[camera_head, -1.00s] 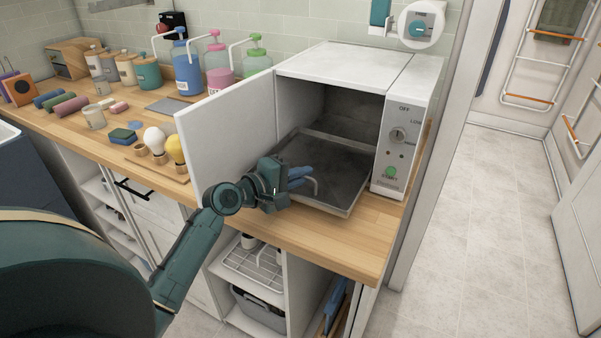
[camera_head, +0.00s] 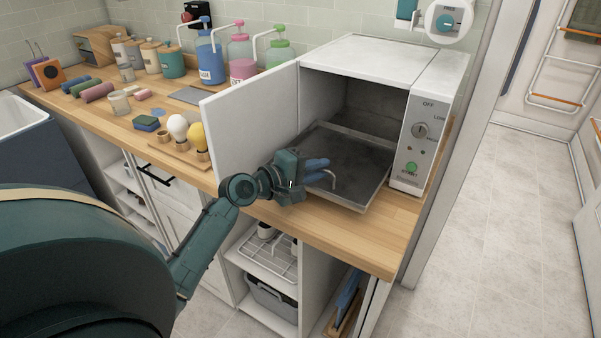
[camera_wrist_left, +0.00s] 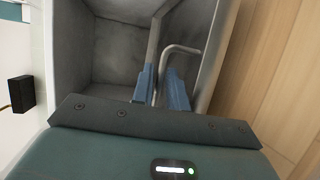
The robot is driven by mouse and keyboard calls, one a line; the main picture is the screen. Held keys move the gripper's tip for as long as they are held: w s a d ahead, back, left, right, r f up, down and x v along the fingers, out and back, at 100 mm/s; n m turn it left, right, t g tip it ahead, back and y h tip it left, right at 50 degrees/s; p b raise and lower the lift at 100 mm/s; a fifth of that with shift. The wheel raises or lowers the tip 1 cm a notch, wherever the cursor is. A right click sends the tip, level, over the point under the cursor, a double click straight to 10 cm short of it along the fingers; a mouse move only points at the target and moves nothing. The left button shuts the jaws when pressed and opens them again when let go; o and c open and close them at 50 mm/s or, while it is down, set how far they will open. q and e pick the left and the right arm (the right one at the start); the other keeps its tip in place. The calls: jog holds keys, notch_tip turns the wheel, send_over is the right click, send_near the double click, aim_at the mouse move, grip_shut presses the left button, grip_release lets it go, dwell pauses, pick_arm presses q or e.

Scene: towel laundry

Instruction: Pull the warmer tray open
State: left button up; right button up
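The warmer is a white box oven (camera_head: 375,52) with its door (camera_head: 250,122) swung open to the left. Its dark metal tray (camera_head: 350,163) sticks out of the opening past the front, over the counter edge. A thin bent metal handle (camera_head: 333,180) is at the tray's front. My left gripper (camera_head: 318,169) is at this handle. In the left wrist view its blue fingers (camera_wrist_left: 162,88) stand apart, with the handle (camera_wrist_left: 182,49) running down between them and a gap visible. Whether a finger touches the handle is unclear. My right gripper is not in view.
Open shelves with a grey bin (camera_head: 272,302) are below. The floor at the right is clear.

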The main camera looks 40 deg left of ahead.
pick_arm(q)
jog(key=b+v, duration=0.1)
jog(key=v, duration=1.1)
jog(key=shift+s+b, duration=0.35)
jog(key=s+d+f+m+g+y, duration=0.1)
jog(key=s+d+f+m+g, duration=0.35)
jog(key=f, duration=0.25)
jog(key=s+d+f+m+g, duration=0.3)
jog(key=d+f+m, duration=0.2)
jog(key=d+f, duration=0.15)
jog(key=s+d+f+m+g+y, duration=0.2)
jog(key=s+m, duration=0.2)
jog(key=s, duration=0.1)
jog(key=s+d+f+m+g+y, duration=0.2)
jog(key=s+m, duration=0.1)
jog(key=s, duration=0.2)
jog(key=w+d+f+m+t+h+p, duration=0.1)
jog(key=w+d+f+t+h, duration=0.2)
jog(key=w+d+f+t, duration=0.2)
jog(key=shift+w+d+f+t, duration=0.2)
jog(key=shift+d+t, duration=0.35)
jog(key=shift+t, duration=0.5)
